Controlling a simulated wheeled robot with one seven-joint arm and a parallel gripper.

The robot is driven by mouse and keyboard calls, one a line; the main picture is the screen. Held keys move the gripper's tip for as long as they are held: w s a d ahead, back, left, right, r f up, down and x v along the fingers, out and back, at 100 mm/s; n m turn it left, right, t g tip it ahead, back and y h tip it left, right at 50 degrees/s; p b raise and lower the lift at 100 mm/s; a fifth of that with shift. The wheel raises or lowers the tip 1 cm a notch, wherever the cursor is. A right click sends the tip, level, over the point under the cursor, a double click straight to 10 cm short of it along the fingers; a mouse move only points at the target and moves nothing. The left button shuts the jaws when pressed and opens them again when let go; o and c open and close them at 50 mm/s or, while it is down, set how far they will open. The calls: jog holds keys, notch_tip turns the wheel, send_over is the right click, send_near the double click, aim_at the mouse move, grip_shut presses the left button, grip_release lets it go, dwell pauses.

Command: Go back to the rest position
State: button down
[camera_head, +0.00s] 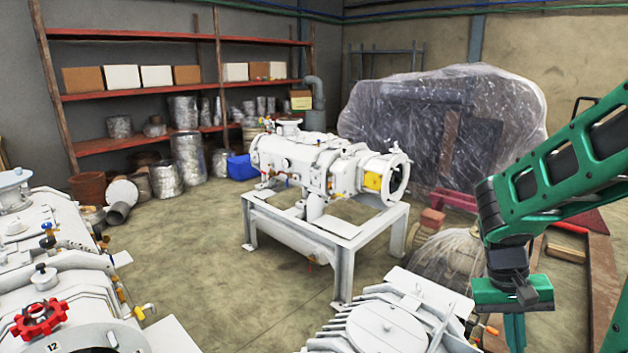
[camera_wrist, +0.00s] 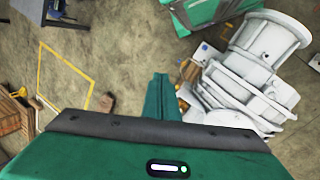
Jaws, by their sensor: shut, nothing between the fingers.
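My gripper (camera_head: 514,330) hangs from my green arm at the right of the head view, fingers pointing down. Its fingers are together and hold nothing; the tips are cut off by the lower edge. In the wrist view the closed green fingers (camera_wrist: 161,98) stick out above the gripper body, over bare floor. A white screw vacuum pump (camera_head: 330,165) stands on a white metal frame in the middle of the head view, apart from my gripper. A white finned machine (camera_head: 388,325) is at the bottom, left of my gripper. A white machine (camera_wrist: 255,75) shows right of the fingers in the wrist view.
More white machines with a red handwheel (camera_head: 40,318) fill the lower left. Shelves (camera_head: 190,92) line the back wall. A plastic-wrapped bulk (camera_head: 445,120) stands behind my arm. A yellow floor outline (camera_wrist: 67,72) shows in the wrist view. Floor (camera_head: 215,260) is free in the middle.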

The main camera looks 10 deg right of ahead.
jog(key=s+a+r+t+y, duration=0.3)
jog(key=s+r, duration=0.4)
jog(key=s, duration=0.1)
jog(key=shift+s+a+m, duration=0.3)
jog(key=shift+s+a, duration=0.05)
jog(key=shift+w+f, duration=0.25)
jog(key=shift+w, duration=0.4)
